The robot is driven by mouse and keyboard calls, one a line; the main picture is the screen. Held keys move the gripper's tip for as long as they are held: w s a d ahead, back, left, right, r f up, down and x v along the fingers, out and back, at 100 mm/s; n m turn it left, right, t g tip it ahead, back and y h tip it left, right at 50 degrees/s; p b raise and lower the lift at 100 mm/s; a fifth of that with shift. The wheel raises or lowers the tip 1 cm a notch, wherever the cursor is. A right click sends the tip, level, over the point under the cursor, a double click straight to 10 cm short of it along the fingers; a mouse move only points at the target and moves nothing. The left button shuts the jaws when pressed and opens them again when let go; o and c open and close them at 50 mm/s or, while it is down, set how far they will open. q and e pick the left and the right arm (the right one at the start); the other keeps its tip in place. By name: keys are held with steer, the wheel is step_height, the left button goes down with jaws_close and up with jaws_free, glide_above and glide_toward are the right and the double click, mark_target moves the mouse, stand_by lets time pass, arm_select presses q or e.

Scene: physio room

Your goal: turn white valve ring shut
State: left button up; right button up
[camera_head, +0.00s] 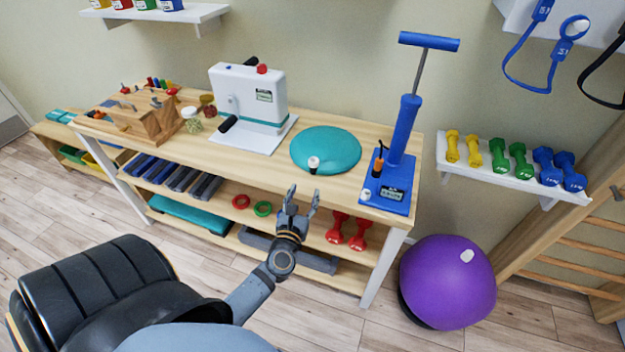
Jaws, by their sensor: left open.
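A teal air cushion (326,146) lies on the wooden table top. A small white ring-like valve piece (313,162) sits at its front edge, with a small dark part under it; its turn position is too small to tell. A blue hand pump (397,150) stands upright to the right, with a small white round piece (366,194) at the front left of its base. My left gripper (303,194) is open and empty. In the picture it is just below the white valve piece, in front of the table's front edge, and apart from it. My right gripper is not in view.
A white machine (249,97) with black handles stands left of the cushion. Wooden blocks and small items fill the table's left end. Red dumbbells (347,230) lie on the lower shelf. A purple ball (447,282) sits on the floor at right.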

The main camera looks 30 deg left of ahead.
mark_target(312, 167)
arm_select(q)
steer(key=shift+n, duration=0.3)
steer(key=x, duration=0.2)
steer(key=p+x, duration=0.1)
steer(key=x, duration=0.3)
steer(key=shift+a+r, duration=0.1)
steer(key=shift+r, duration=0.25)
steer(key=x, duration=0.3)
steer(key=shift+w+a+f, duration=0.15)
steer(key=shift+w+f, duration=0.05)
steer(key=shift+w, duration=0.15)
steer(key=shift+w+a, duration=0.1)
steer(key=shift+w, duration=0.2)
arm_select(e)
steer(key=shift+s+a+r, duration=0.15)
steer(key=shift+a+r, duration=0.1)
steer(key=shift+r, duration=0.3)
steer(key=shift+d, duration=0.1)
arm_select(q)
jaws_close()
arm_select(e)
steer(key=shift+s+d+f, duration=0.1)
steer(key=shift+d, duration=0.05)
